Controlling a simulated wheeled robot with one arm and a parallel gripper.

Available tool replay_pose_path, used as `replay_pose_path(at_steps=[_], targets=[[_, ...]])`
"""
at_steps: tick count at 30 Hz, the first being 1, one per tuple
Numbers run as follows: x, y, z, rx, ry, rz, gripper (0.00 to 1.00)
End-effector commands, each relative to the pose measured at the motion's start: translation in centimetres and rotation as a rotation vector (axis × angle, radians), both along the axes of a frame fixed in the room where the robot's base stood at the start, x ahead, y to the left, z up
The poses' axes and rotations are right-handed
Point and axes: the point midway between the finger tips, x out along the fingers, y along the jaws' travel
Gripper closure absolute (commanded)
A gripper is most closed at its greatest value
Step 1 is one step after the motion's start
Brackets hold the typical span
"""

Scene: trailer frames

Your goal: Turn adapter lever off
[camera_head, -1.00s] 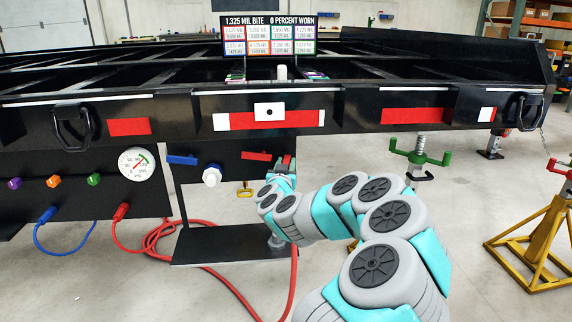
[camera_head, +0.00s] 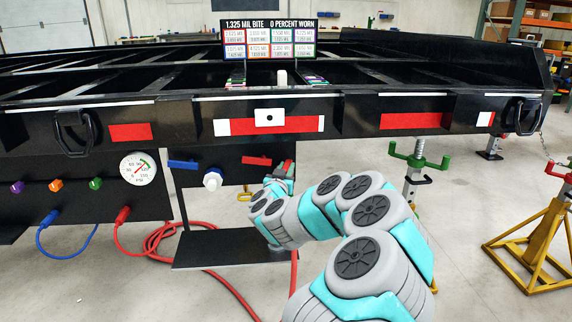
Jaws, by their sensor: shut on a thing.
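A flat red lever (camera_head: 256,160) sits on the black panel under the trailer's front beam, and a flat blue lever (camera_head: 183,165) is to its left. A white round fitting (camera_head: 212,180) sits between and below them. My gripper (camera_head: 287,170) is at the right side of the panel, just right of and below the red lever. It is shut on a small red part (camera_head: 288,165). My own wrist hides most of that part and the fingers, so I cannot tell whether it is the adapter lever.
A pressure gauge (camera_head: 138,169) and coloured knobs are on the left panel. Red hose (camera_head: 160,240) lies on the floor and runs past the black shelf (camera_head: 222,248). A green-topped jack (camera_head: 418,155) and a yellow stand (camera_head: 545,240) are on the right.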

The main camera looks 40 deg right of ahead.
Motion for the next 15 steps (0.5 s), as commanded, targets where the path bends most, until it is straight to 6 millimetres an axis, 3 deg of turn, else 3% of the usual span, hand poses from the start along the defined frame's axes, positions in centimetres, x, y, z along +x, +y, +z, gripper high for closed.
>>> replay_pose_path(at_steps=[3, 15], targets=[[0.16, 0.18, 0.68, 0.0, 0.004, -0.062, 1.0], [0.06, 0.22, 0.36, -0.001, 0.003, -0.329, 1.0]])
